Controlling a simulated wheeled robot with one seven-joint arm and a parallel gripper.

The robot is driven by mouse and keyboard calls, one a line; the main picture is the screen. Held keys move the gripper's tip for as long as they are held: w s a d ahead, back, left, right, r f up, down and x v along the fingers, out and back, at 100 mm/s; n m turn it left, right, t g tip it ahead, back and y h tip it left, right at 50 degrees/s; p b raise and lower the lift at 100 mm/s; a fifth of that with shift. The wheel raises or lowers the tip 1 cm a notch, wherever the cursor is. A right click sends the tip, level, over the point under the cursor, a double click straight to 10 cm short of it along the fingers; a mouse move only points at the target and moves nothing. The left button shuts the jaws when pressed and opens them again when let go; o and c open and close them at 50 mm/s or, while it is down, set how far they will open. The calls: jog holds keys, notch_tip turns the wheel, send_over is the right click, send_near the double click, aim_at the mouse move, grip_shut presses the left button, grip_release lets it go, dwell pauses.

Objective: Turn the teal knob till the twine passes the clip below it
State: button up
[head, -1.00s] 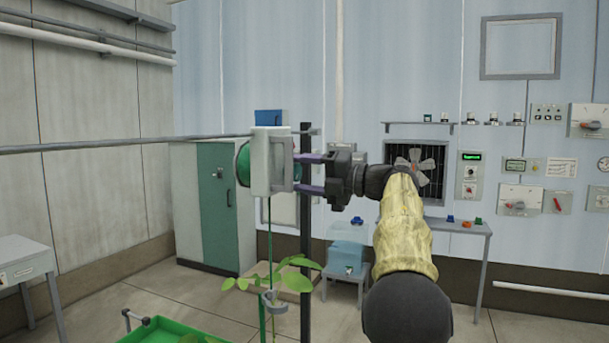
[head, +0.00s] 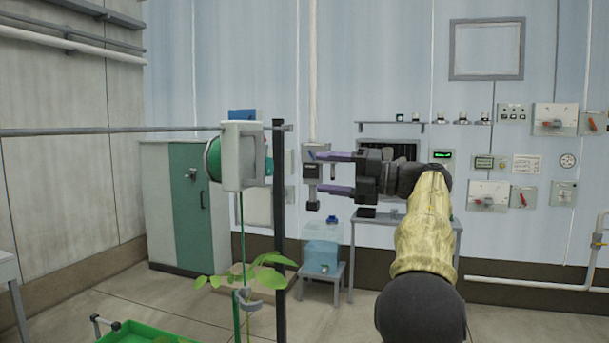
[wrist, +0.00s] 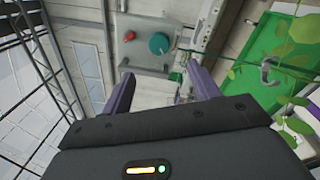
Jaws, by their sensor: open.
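The teal knob (head: 269,166) sticks out of the right side of the pale twine housing (head: 240,157), partly behind a dark post. In the wrist view, the teal knob (wrist: 158,43) sits on a grey face beside a smaller red knob. Green twine (head: 243,225) hangs from the housing toward the grey clip (head: 249,300) by the plant; leaves cover part of it, and I cannot tell whether its end passes the clip. My gripper (head: 318,172) is open and empty, to the right of the knob and apart from it, its purple fingers pointing left.
The dark post (head: 279,230) stands upright between the housing and my gripper in the head view. A green tray (head: 150,334) is at the bottom left. A blue container (head: 322,256) on a stool, a green-doored cabinet (head: 192,205) and a wall panel area stand behind.

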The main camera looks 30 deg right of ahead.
jog(key=v, duration=0.5)
jog(key=shift+s+d, duration=0.15)
jog(key=w+r+m+t+h+p, duration=0.25)
jog(key=w+m+t+h, duration=0.65)
jog(key=m, duration=0.6)
jog(key=w+a+f+m+g+h+p, duration=0.1)
jog(key=a+f+m+g+h, duration=0.25)
jog(key=f+m, duration=0.45)
jog(key=w+a+f+m+g+h+p, duration=0.1)
jog(key=a+f+m+g+h+p, duration=0.25)
jog(key=f, duration=0.55)
jog(key=s+a+f+m+g, duration=0.2)
jog(key=s+a+f, duration=0.3)
jog(key=f, duration=0.3)
jog(key=s+a+f+m+g, duration=0.3)
jog(key=s+a+f, duration=0.15)
jog(key=f, duration=0.35)
jog(key=s+a+f+g+y, duration=0.1)
jog(key=s+a+f+g, duration=0.2)
jog(key=s, duration=0.6)
jog(key=s+a+f+g+y+p, duration=0.1)
jog(key=s+a+f+g, duration=0.3)
jog(key=s, duration=0.5)
notch_tip(320, 180, down, 3)
jog(key=a, duration=0.2)
jog(key=shift+s+a, duration=0.25)
jog(key=shift+a, duration=0.05)
